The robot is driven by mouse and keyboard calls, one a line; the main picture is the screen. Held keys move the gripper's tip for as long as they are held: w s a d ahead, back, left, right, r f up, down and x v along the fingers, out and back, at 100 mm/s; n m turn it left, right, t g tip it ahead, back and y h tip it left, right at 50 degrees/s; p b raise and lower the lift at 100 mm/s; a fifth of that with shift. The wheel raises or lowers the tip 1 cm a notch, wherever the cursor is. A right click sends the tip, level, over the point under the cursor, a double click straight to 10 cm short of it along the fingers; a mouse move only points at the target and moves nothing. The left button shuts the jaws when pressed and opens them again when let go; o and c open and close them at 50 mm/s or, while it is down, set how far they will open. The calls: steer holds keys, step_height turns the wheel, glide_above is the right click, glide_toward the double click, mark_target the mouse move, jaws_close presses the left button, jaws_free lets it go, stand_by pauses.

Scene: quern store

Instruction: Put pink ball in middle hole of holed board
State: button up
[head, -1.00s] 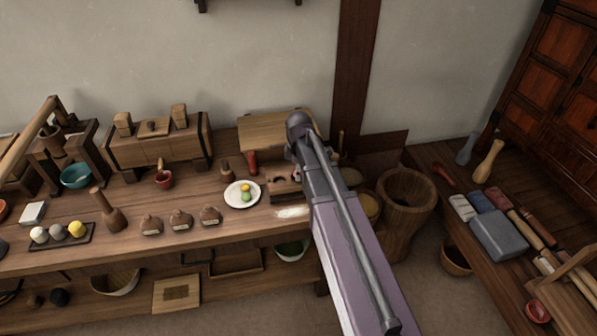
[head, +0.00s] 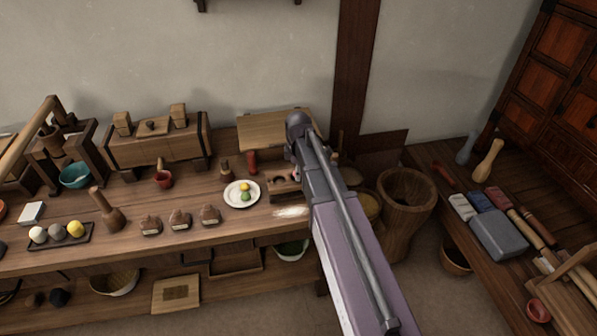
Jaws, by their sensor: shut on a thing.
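The holed board (head: 277,190) is a small wooden block with dark hollows, at the right end of the long bench. My arm covers its right part. My gripper (head: 295,168) is low over the board and mostly hidden behind my own arm. A small pinkish patch at its tip looks like the pink ball (head: 293,175), held in the shut jaws. I cannot tell whether the ball touches the board or which hole it is over.
A red-brown cylinder (head: 252,163) stands behind. Wooden weights (head: 180,219), a dark tray of balls (head: 88,229) and a pestle (head: 112,216) are farther left.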

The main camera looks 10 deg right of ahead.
steer(key=o, duration=0.9)
steer(key=shift+r, duration=0.1)
steer(key=shift+r+p, duration=2.95)
steer(key=shift+p, duration=0.1)
steer(key=shift+s+r+m, duration=0.25)
steer(key=shift+s+m, duration=0.15)
steer(key=shift+s, duration=0.15)
steer(key=s+r+m+p, duration=0.3)
steer(key=s+m, duration=0.4)
steer(key=s+r+m+p, duration=0.3)
steer(key=s+m, duration=0.4)
steer(key=s, duration=0.1)
steer(key=shift+p, duration=0.3)
